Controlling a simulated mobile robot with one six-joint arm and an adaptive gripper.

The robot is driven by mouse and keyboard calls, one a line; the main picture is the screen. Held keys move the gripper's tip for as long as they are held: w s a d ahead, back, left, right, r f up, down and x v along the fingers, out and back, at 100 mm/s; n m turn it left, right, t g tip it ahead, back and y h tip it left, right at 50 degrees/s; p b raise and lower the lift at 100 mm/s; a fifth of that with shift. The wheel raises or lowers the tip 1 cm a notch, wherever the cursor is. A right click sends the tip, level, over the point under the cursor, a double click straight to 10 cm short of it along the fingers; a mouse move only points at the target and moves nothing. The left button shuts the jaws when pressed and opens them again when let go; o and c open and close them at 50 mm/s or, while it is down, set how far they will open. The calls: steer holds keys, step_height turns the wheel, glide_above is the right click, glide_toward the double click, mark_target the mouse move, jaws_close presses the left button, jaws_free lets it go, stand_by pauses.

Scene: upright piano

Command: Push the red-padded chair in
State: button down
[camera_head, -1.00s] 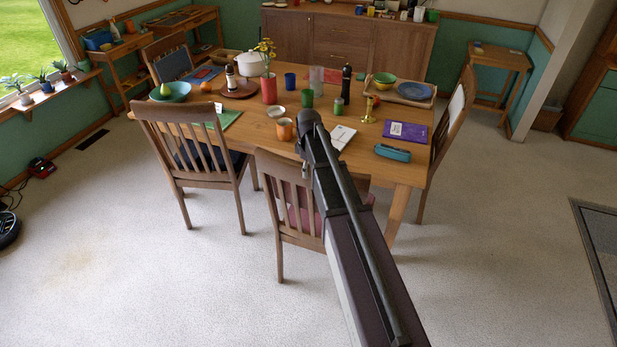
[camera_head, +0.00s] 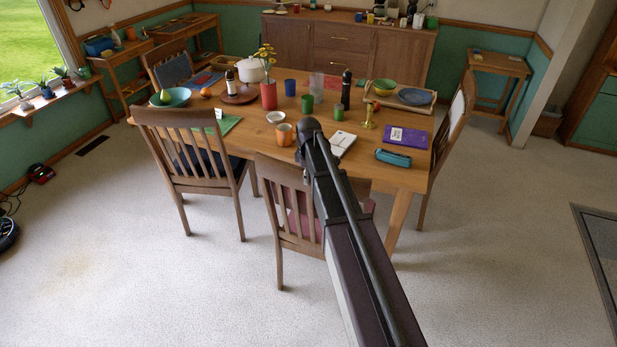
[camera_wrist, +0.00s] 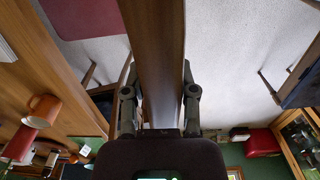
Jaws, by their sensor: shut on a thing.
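The red-padded chair (camera_head: 283,206) is wooden with a slatted back and stands upright at the near side of the dining table (camera_head: 402,179). Its red seat is partly under the table edge and partly hidden by my arm. In the wrist view the red pad (camera_wrist: 88,14) shows at the top left. My gripper (camera_wrist: 160,105) is shut on the wooden top rail of the chair back (camera_wrist: 155,50), one finger on each side.
A dark-padded chair (camera_head: 187,135) stands to the left, and another chair (camera_head: 456,115) at the table's right end. The table holds an orange mug (camera_head: 284,134), a teal case (camera_head: 393,156) and several other items near its edge. The pale floor in front is clear.

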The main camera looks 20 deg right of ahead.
steer(key=w+d, duration=0.7)
steer(key=w, duration=0.3)
steer(key=w+d, duration=0.7)
steer(key=w, duration=0.3)
steer(key=shift+d, duration=0.2)
steer(key=shift+c, duration=2)
jaws_free()
steer(key=shift+s+a, duration=0.1)
steer(key=shift+s, duration=0.05)
steer(key=s+a, duration=0.4)
steer(key=s, duration=0.2)
steer(key=s+a, duration=0.5)
steer(key=s, duration=0.2)
steer(key=s+a, duration=0.5)
steer(key=s, duration=0.2)
steer(key=shift+s+a, duration=0.1)
steer(key=shift+a, duration=0.1)
steer(key=shift+r+p, duration=0.55)
steer(key=shift+p, duration=0.05)
step_height(320, 180, up, 13)
steer(key=s+a+p, duration=0.1)
steer(key=p, duration=1.2)
steer(key=shift+r, duration=0.2)
